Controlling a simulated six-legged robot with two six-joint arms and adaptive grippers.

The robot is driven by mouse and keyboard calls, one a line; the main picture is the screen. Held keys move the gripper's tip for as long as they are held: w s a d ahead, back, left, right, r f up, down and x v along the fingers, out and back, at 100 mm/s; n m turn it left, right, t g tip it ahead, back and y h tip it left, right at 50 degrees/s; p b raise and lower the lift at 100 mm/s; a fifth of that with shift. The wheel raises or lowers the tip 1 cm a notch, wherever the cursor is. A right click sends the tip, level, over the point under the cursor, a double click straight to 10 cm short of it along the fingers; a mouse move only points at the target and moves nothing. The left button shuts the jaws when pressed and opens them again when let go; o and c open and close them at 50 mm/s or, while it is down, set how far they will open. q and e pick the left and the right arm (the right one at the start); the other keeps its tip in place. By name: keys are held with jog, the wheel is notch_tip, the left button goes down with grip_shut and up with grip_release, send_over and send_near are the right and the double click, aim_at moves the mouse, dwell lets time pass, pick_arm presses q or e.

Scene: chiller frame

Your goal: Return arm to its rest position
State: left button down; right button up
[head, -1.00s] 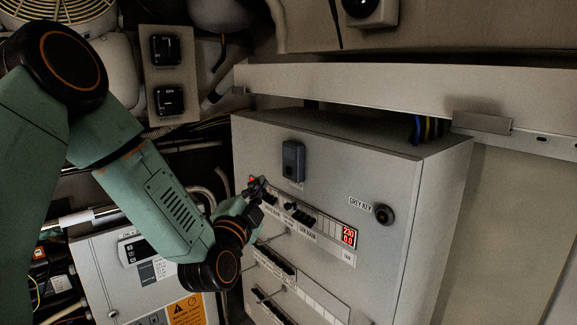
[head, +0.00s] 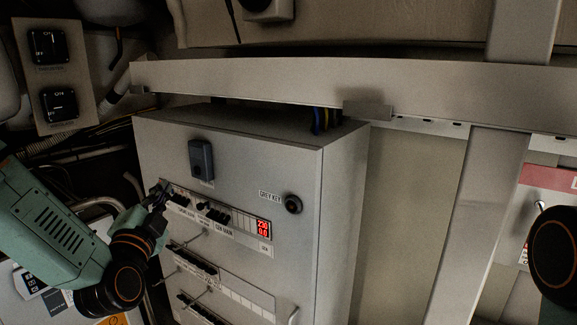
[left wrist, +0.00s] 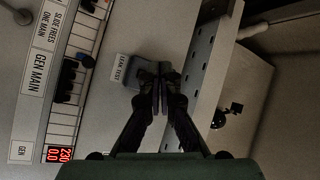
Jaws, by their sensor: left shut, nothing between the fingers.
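My left arm comes in from the left in the head view. My left gripper (head: 160,190) is at the left end of the top breaker row (head: 215,212) on the grey cabinet (head: 250,155). Whether it touches the cabinet face is unclear. In the left wrist view the fingers (left wrist: 160,92) are together with nothing between them. They appear in front of the blue-grey box labelled leak test (left wrist: 142,75). That box (head: 201,160) is above the row in the head view. A dark joint of my right arm shows at the right edge; its gripper is out of view.
A pale beam (head: 280,82) crosses above the cabinet. Two black switches (head: 58,105) are on a plate at upper left. Pipes and cables run behind the left arm.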

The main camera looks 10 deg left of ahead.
pick_arm(q)
jog(key=s+d+f+n+g+h+b, duration=0.2)
jog(key=s+d+f+n+g+b, duration=0.1)
jog(key=f, duration=0.8)
jog(key=s+d+f+n+g+h+b, duration=0.1)
jog(key=s+d+f+n+g+b, duration=0.2)
jog(key=f, duration=0.7)
jog(key=s+d+f+n+g+h+b, duration=0.2)
jog(key=s+d+f+n+g, duration=0.2)
jog(key=f, duration=0.7)
jog(key=s+d+f+g+b, duration=0.2)
jog(key=s+f+g+b, duration=0.3)
jog(key=s+f, duration=0.8)
jog(key=s+d+f+g+b, duration=0.1)
jog(key=s+f+g+b, duration=0.3)
jog(key=s+f+b, duration=0.5)
jog(key=s+f, duration=0.5)
jog(key=f, duration=0.3)
jog(key=shift+s+d+f+g+b, duration=0.2)
jog(key=shift+d+g+b, duration=0.1)
jog(key=shift+d+g, duration=0.1)
